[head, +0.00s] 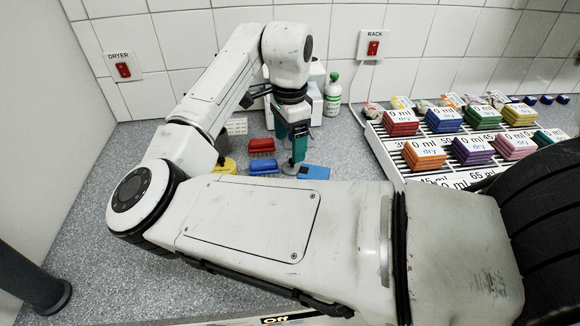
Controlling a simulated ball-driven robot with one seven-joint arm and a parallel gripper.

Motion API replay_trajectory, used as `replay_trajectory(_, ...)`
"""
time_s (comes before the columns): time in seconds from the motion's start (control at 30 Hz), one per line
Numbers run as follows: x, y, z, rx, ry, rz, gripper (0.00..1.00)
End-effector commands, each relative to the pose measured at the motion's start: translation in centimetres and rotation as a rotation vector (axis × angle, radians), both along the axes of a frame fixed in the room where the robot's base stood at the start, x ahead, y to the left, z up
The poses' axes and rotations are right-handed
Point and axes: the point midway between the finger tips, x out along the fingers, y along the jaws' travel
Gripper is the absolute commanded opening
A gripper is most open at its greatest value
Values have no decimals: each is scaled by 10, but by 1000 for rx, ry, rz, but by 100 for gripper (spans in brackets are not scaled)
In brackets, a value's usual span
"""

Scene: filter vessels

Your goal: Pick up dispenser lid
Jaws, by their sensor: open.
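My gripper (290,150) points down over the counter near the back wall, with two teal fingers apart and nothing seen between them. A small grey round piece (289,169) lies on the counter just below the fingertips. It may be the dispenser lid, but it is partly hidden and too small to tell. A white device (317,84) stands behind my gripper, largely hidden by my arm. I cannot tell whether it is the dispenser.
Red (261,145), dark blue (263,166) and light blue (314,172) blocks lie around my gripper. A yellow item (227,166) is partly behind my arm. A green-labelled bottle (333,95) stands behind. A white rack (385,150) with coloured stacks fills the right.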

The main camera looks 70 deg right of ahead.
Motion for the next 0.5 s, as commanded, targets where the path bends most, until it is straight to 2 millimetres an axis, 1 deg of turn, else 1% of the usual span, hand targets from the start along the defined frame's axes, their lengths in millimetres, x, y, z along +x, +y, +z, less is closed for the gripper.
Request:
replay_trajectory(0.03, 0, 0, -5, 1, 1, 1, 83)
replay_trajectory(0.23, -1, 0, -18, 0, 0, 2, 83)
replay_trajectory(0.5, -5, -3, -55, 0, 1, 4, 83)
